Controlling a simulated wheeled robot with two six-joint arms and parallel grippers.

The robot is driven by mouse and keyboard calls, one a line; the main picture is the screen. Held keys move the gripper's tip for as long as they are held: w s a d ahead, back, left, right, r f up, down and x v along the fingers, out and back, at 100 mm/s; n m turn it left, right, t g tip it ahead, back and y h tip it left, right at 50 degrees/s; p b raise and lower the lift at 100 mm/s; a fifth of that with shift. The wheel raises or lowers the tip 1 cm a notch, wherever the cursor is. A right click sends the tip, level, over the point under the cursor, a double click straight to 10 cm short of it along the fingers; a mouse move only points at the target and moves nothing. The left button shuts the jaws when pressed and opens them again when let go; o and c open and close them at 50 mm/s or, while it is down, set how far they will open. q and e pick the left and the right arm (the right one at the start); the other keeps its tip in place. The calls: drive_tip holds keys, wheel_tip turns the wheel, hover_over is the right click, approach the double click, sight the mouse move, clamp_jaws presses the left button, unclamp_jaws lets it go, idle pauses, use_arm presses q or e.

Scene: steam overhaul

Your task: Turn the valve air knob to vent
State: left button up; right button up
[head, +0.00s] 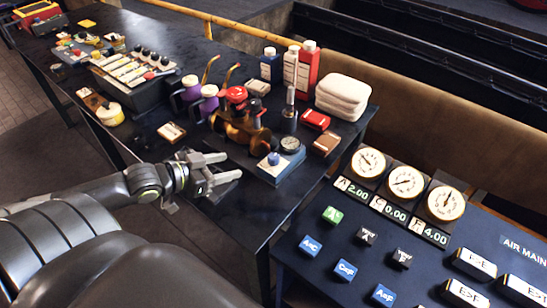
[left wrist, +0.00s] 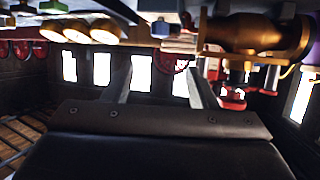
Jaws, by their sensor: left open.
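A blue knob (head: 273,159) sits on top of a light-blue box (head: 281,170) with a small round gauge (head: 291,144) at its back corner. I take it for the valve air knob; its markings are too small to read. It joins a brass valve body (head: 240,130) with red handwheels (head: 236,95). My left gripper (head: 232,165) is open and empty, a short way left of the knob and apart from it. In the left wrist view, which looks upside down, the open fingers (left wrist: 156,68) point toward the bench items, with a blue knob (left wrist: 160,28) near the top. My right gripper is not in view.
A control panel (head: 330,262) with gauges is at right. The bench's front is clear.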

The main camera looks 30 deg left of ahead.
use_arm(q)
drive_tip(key=b, duration=0.3)
approach(271, 157)
drive_tip(key=x, duration=0.9)
drive_tip(key=shift+w+d, duration=0.1)
drive_tip(key=shift+w, duration=0.1)
drive_tip(key=shift+x, duration=0.8)
